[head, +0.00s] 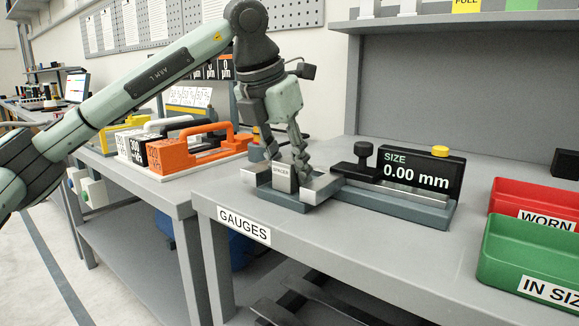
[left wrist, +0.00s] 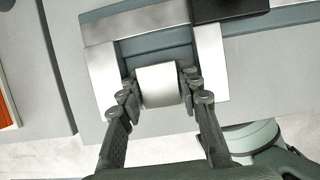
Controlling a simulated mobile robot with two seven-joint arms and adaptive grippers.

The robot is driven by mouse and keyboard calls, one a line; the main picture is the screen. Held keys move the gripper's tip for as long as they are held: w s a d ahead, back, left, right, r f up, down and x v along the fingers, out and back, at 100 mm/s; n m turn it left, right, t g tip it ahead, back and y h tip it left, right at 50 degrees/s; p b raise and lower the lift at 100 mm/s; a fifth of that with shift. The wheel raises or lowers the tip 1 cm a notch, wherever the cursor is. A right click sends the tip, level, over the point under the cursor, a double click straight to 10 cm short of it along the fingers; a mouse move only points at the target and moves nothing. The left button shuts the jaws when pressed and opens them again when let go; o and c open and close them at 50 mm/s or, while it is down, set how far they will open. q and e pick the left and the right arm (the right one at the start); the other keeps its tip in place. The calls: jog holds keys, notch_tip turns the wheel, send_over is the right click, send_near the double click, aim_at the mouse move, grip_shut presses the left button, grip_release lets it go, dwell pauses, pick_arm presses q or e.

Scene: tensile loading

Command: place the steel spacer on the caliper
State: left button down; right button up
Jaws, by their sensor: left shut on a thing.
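In the left wrist view my left gripper (left wrist: 159,88) has a finger on each side of the spacer (left wrist: 158,86). The caliper (head: 425,205) lies on the gauges table with a dark base, steel jaws and a display reading SIZE 0.00 mm. The spacer is at the gap between the caliper's two steel jaws, seen also in the left wrist view (left wrist: 100,75). I cannot tell whether it touches the base. My right gripper is not in view.
A red bin (head: 520,196) marked WORN and a green bin (head: 497,252) marked IN SIZE stand at the right. Orange-handled (head: 185,154) and other blocks stand on the table at the left. The table's front edge carries a GAUGES label (head: 243,224).

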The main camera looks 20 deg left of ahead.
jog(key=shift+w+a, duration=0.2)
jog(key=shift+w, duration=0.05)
pick_arm(q)
jog(key=c, duration=1.3)
grip_release()
jog(key=shift+c, duration=0.2)
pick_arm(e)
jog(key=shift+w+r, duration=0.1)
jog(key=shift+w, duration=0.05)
pick_arm(q)
jog(key=shift+s+r, duration=0.1)
jog(key=shift+r, duration=0.3)
jog(key=v, duration=1.1)
jog(key=shift+r+p, duration=0.15)
jog(key=shift+p, duration=0.2)
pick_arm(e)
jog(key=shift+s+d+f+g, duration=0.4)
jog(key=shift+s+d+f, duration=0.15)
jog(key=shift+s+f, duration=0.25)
pick_arm(q)
jog(key=shift+s, duration=0.15)
